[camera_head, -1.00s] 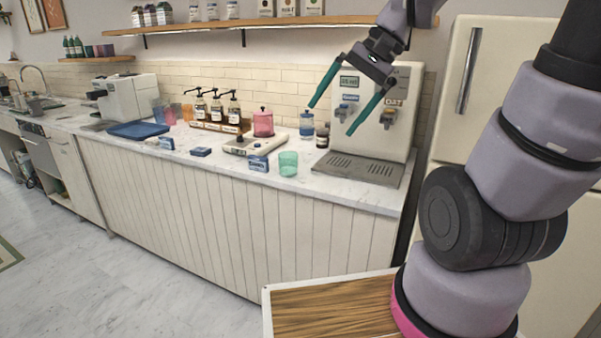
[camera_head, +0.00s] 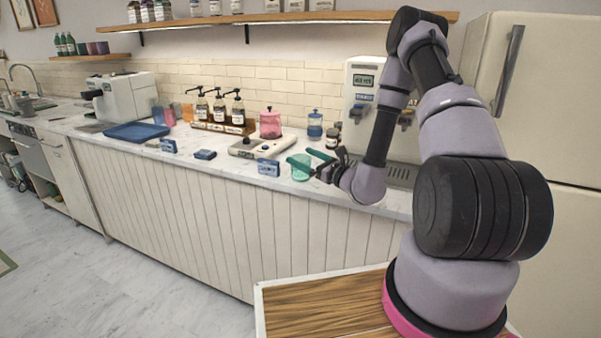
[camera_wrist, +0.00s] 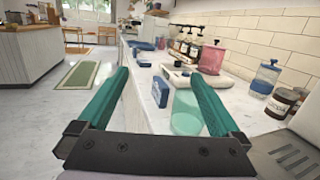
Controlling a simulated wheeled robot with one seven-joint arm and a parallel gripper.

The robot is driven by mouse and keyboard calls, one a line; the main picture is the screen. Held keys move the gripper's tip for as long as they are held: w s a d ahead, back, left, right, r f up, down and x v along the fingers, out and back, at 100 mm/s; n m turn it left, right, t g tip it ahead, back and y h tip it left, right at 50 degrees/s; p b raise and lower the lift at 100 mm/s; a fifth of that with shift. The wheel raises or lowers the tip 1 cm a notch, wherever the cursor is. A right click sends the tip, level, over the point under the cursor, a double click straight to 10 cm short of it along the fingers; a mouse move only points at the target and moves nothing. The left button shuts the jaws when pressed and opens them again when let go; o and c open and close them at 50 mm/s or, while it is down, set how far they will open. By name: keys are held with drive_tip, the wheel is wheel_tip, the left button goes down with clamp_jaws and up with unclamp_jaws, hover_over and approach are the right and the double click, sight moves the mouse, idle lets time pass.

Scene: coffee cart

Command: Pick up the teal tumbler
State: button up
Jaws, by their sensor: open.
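The teal tumbler (camera_head: 300,168) is a translucent green cup standing upright on the marble counter, near its front edge. My gripper (camera_head: 306,157) is low over the counter at the tumbler, with its teal fingers spread and nothing held. In the wrist view the tumbler (camera_wrist: 186,112) shows between the two fingers of my gripper (camera_wrist: 160,85), close to the right finger, which hides part of its right side. Whether a finger touches it I cannot tell.
Close by are a blue box (camera_head: 268,167), a scale-like board (camera_head: 247,147), a pink jar (camera_head: 270,124) and a blue-lidded jar (camera_head: 315,124). Pump bottles (camera_head: 218,108) stand behind. The drink dispenser (camera_head: 362,85) is to the right.

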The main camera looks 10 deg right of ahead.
drive_tip(key=d+f+m+h, duration=0.1)
drive_tip(key=f, duration=0.1)
drive_tip(key=d+f+m+t+h, duration=0.1)
drive_tip(key=d+f+h, duration=0.1)
drive_tip(key=f, duration=0.1)
drive_tip(key=d+f+m+h, duration=0.1)
drive_tip(key=f+m, duration=0.1)
drive_tip(key=f, duration=0.1)
drive_tip(key=shift+w+d+h, duration=0.1)
drive_tip(key=shift+d+h, duration=0.1)
drive_tip(key=shift+h, duration=0.2)
drive_tip(key=shift+w+d+f+t+h, duration=0.1)
drive_tip(key=shift+w+f+t+h, duration=0.1)
drive_tip(key=shift+f+t+h, duration=0.15)
drive_tip(key=shift+m, duration=0.3)
drive_tip(key=x, duration=0.4)
drive_tip(key=shift+w, duration=0.3)
drive_tip(key=x, duration=0.5)
drive_tip(key=shift+w+r, duration=0.15)
drive_tip(key=shift+w, duration=0.2)
drive_tip(key=c, duration=1.3)
drive_tip(key=shift+o, duration=0.2)
drive_tip(key=shift+r, duration=0.15)
